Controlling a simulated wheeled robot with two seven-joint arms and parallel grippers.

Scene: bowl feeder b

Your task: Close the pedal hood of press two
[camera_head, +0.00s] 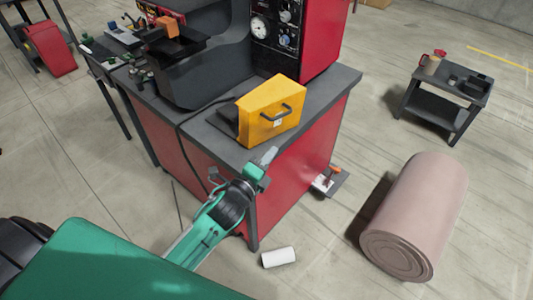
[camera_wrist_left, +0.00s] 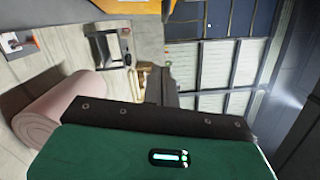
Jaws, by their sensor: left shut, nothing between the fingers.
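The yellow pedal hood (camera_head: 262,122) with a dark bar handle (camera_head: 275,114) stands at the front corner of the grey bench top (camera_head: 333,86) of the red press. A dark flat piece shows at its left side. I cannot tell how far open the hood is. Part of a yellow surface, likely the hood, shows at the top of the left wrist view (camera_wrist_left: 140,6). My left gripper (camera_head: 265,160) is shut and empty, just below and in front of the hood, apart from the handle. My right gripper is not in view.
The press panel with gauges (camera_head: 262,28) rises behind the hood. A black cable (camera_head: 180,130) hangs over the bench front. A pinkish roll (camera_head: 420,215) and a white cylinder (camera_head: 278,257) lie on the floor. A small dark table (camera_head: 430,105) stands at right, with free floor between.

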